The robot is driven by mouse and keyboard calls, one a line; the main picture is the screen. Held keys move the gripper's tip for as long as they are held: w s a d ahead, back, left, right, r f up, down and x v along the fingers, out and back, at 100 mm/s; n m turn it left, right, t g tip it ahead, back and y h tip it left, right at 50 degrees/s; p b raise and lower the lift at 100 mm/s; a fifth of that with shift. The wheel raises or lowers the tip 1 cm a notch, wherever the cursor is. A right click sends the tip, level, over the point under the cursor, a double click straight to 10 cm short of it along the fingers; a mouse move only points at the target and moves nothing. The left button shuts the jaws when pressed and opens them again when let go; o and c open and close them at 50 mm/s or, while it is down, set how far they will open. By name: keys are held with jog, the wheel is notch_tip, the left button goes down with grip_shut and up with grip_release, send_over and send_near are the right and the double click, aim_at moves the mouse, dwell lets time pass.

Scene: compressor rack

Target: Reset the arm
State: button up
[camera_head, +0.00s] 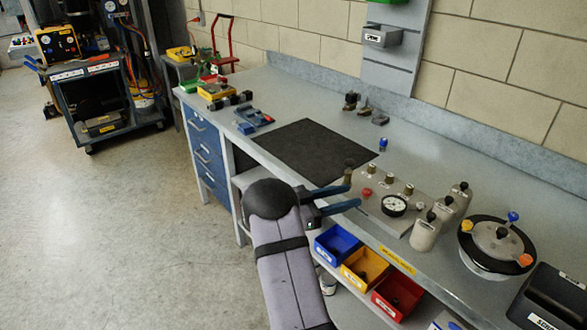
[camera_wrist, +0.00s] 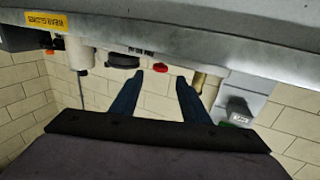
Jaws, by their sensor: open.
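My gripper (camera_head: 354,196) has two dark blue fingers. They are spread apart and hold nothing. In the head view it reaches from the front over the bench edge, near the left end of the grey gauge panel (camera_head: 397,228) and its red knob (camera_head: 366,191). In the wrist view my gripper (camera_wrist: 160,78) shows both fingertips apart, with the red knob (camera_wrist: 160,67) seen in the gap beyond them. A brass fitting (camera_wrist: 199,80) appears close to the right finger there; I cannot tell whether they touch.
The workbench (camera_head: 450,173) carries a black mat (camera_head: 306,151), small grey cylinders (camera_head: 426,234) and a round pot (camera_head: 495,245). Blue, yellow and red bins (camera_head: 337,243) hang below the front edge. A tool cart (camera_head: 95,98) stands back left. The floor (camera_head: 110,220) at left is clear.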

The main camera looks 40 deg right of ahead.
jog(key=w+a+r+n+t+y+p, duration=0.2)
jog(key=w+a+n+t, duration=0.2)
jog(key=w+t, duration=0.35)
jog(key=w+a+r+n+t+y+p, duration=0.2)
jog(key=w+a+r+n+t, duration=0.25)
jog(key=w, duration=0.45)
jog(key=w+a+f+n+t+y+p, duration=0.1)
jog(key=a+n+t+y+p, duration=0.3)
jog(key=a, duration=0.6)
jog(key=a+f+n+y+b, duration=0.1)
jog(key=a+n+y, duration=0.2)
jog(key=a+y, duration=0.55)
jog(key=s+a+f+n+g+p, duration=0.1)
jog(key=s+a+n+g+p, duration=0.15)
jog(key=s+a, duration=0.7)
jog(key=s+a+n+g+p, duration=0.1)
jog(key=s+a+n+g, duration=0.1)
jog(key=s, duration=0.8)
jog(key=s+a+n+g, duration=0.2)
jog(key=s+g, duration=0.3)
jog(key=s, duration=0.5)
jog(key=shift+s+a+f+p, duration=0.2)
jog(key=shift+a+f+p, duration=0.2)
jog(key=shift+a, duration=0.15)
